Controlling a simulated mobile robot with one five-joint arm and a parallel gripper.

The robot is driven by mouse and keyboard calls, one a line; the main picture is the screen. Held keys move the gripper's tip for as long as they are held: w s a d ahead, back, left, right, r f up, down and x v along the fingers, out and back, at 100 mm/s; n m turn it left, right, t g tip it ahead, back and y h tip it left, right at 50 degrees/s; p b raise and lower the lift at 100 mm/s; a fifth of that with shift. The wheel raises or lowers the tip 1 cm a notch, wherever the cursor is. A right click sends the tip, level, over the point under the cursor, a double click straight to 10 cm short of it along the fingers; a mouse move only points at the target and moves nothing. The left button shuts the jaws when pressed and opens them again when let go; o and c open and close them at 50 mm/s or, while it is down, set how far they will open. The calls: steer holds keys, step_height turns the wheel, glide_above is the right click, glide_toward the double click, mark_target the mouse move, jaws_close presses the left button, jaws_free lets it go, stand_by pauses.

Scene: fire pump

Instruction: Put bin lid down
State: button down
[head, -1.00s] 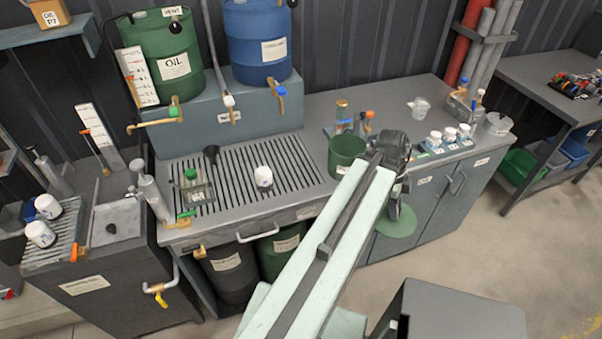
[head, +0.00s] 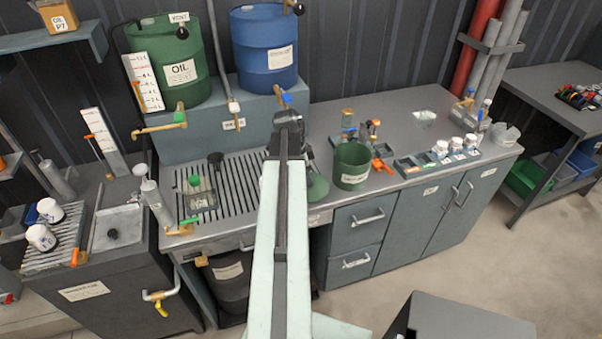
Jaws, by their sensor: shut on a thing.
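The lid (head: 318,188) is a round green disc, partly hidden behind my arm. My gripper (head: 308,164) is shut on it and holds it near the front edge of the counter. I cannot tell whether the lid touches anything. Below the counter, a dark bin (head: 229,272) with a pale label stands partly hidden by my arm. A small green tub (head: 352,168) with a label stands on the counter just right of the lid.
Several white bottles (head: 456,146) stand at the right. A grey block (head: 465,318) is at the front.

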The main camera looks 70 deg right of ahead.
steer(key=w+d, duration=0.1)
steer(key=d, duration=0.1)
steer(key=w+d, duration=0.2)
steer(key=d, duration=0.1)
steer(key=w+d, duration=0.2)
steer(key=shift+d+f+b, duration=0.3)
steer(key=shift+f+b, duration=0.05)
steer(key=shift+f, duration=0.05)
step_height(320, 180, down, 4)
steer(key=b, duration=0.4)
steer(key=shift+r, duration=0.25)
steer(key=shift+f, duration=0.25)
steer(key=c, duration=1.1)
jaws_free()
steer(key=shift+r, duration=0.1)
steer(key=shift+c, duration=0.2)
steer(key=p+v, duration=1.2)
steer(key=shift+w+r, duration=0.15)
steer(key=shift+r, duration=0.05)
